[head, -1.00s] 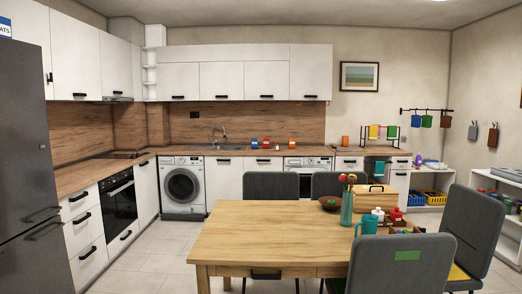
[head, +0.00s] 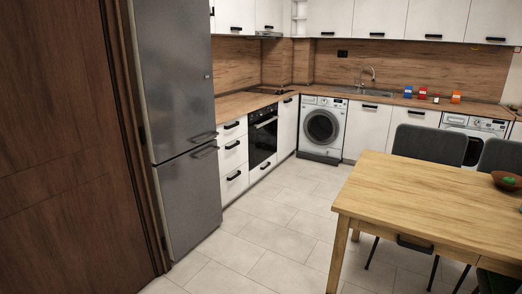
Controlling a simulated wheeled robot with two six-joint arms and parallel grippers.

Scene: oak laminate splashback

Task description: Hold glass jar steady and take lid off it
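I cannot make out a glass jar with a lid in the head view. Several small red, blue and orange items stand on the back counter right of the sink, among them a blue one (head: 408,92), a red one (head: 423,93) and an orange one (head: 456,97). They are too small to tell what they are. Neither of my grippers shows in this view.
A wooden table (head: 440,205) with dark chairs (head: 430,145) fills the right side. A grey fridge (head: 175,120) and a brown door (head: 60,150) stand at left. The tiled floor (head: 270,230) between is clear. A washing machine (head: 322,128) sits under the counter.

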